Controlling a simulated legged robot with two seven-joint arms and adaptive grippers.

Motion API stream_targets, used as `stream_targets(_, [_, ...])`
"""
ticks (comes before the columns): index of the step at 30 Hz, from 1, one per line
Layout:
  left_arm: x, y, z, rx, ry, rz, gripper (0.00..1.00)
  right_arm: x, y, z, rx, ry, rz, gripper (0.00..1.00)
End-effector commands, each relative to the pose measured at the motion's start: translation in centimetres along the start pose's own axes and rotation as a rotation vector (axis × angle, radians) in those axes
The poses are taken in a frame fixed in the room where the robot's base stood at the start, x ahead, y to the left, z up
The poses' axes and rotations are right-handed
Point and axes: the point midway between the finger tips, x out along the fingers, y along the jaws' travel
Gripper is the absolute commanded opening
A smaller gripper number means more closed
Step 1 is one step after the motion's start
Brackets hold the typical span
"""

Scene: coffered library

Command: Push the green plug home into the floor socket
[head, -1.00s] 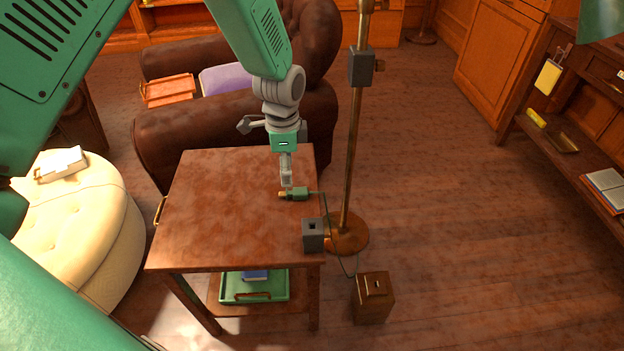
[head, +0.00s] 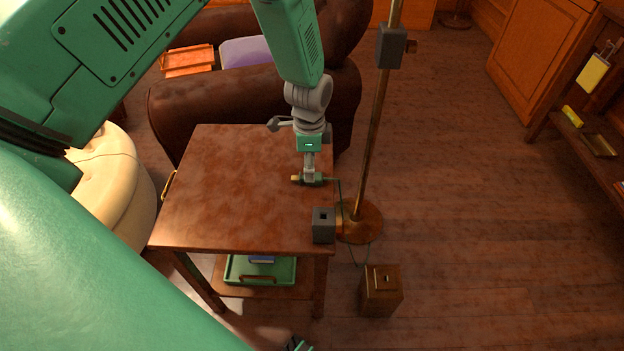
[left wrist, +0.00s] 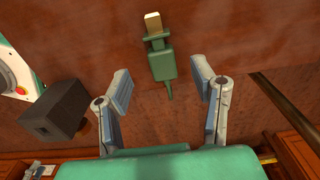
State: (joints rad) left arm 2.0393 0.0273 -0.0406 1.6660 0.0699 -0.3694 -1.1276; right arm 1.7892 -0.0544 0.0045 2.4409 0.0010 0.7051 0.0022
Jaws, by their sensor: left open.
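The green plug (head: 319,181), with a brass-coloured tip, lies on the brown table near its right edge. My left gripper (head: 309,176) is open, pointing down over it and hiding part of it in the head view. In the left wrist view the plug (left wrist: 162,66) lies ahead of and between the open fingers (left wrist: 161,88), with clear gaps on both sides and nothing held. A brown box with a slotted plate on top, which looks like the floor socket (head: 380,296), stands on the floor right of the table.
A dark grey block with a square hole (head: 323,231) sits at the table's front right corner. A brass lamp stand (head: 367,150) rises close to the table's right side, with a thin cable nearby. A leather armchair (head: 240,95) is behind. Open floor lies to the right.

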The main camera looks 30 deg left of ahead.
Motion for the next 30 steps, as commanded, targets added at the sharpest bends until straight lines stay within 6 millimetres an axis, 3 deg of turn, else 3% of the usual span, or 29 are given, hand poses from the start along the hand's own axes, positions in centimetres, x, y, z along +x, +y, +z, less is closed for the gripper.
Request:
stream_targets(8, [4.3, -0.2, -0.4, 0.002, -0.004, 0.001, 0.52, 1.6, 0.0, 0.1, 0.000, 0.000, 0.000, 0.40])
stream_targets(16, [4.5, -0.3, -0.3, 0.001, -0.001, 0.000, 0.52, 1.6, 0.0, 0.1, 0.000, 0.000, 0.000, 0.40])
stream_targets(20, [4.5, -0.3, -0.3, 0.001, -0.002, 0.000, 0.06, 1.6, 0.0, 0.1, 0.000, 0.000, 0.000, 0.40])
stream_targets(21, [4.5, -0.3, -0.3, 0.001, -0.002, 0.001, 0.00, 1.6, 0.0, 0.1, 0.000, 0.000, 0.000, 0.40])
stream_targets(30, [4.5, -0.3, -0.3, 0.001, -0.003, 0.001, 0.00, 1.5, 0.0, 0.1, 0.000, 0.000, 0.000, 0.40])
